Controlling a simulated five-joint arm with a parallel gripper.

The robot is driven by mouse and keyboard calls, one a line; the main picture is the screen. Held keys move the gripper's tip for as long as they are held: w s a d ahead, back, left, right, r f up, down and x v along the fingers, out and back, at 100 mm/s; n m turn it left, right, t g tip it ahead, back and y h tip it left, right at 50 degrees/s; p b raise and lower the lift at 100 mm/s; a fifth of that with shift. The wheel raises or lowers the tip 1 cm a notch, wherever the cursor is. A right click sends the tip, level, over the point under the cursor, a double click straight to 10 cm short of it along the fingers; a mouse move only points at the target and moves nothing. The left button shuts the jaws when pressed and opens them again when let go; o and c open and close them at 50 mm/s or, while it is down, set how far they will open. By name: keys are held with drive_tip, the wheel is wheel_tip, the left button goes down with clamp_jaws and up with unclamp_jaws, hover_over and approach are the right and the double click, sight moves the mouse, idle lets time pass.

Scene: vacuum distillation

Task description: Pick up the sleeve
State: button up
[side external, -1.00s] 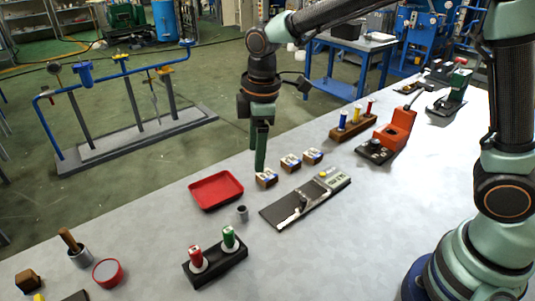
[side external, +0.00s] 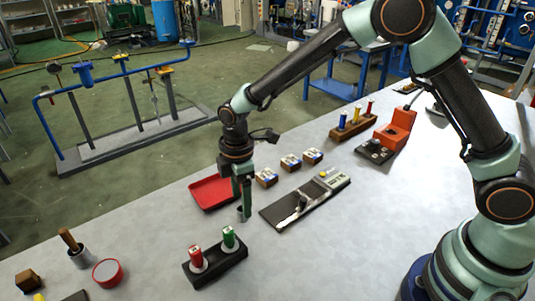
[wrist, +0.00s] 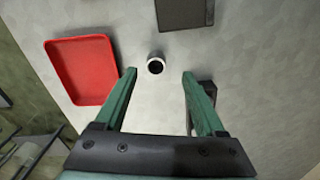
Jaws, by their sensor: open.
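The sleeve, a small grey cylinder with a dark open bore, stands upright on the bench beside the red tray; it shows in the wrist view (wrist: 155,67) just beyond and between my fingertips. In the side view the sleeve (side external: 240,213) is partly hidden by my fingers. My gripper (side external: 243,212) points down at the sleeve, and its green fingers are apart with nothing held. In the wrist view my gripper (wrist: 160,74) has the sleeve a little nearer the left finger. I cannot tell whether the fingertips reach down beside it.
The red tray (side external: 207,204) lies close to the left. A dark plate with an instrument (side external: 287,214) lies to the right. A black holder (side external: 207,271) with red- and green-topped items stands in front. Small labelled blocks (side external: 290,162) sit behind. Bare bench lies between them.

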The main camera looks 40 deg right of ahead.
drive_tip(key=shift+w+d+f, duration=0.1)
drive_tip(key=shift+w+f, duration=0.05)
drive_tip(key=shift+f, duration=1)
drive_tip(key=shift+w+d+f, duration=0.1)
drive_tip(key=shift+f, duration=1.05)
clamp_jaws()
drive_tip(key=shift+r, duration=0.15)
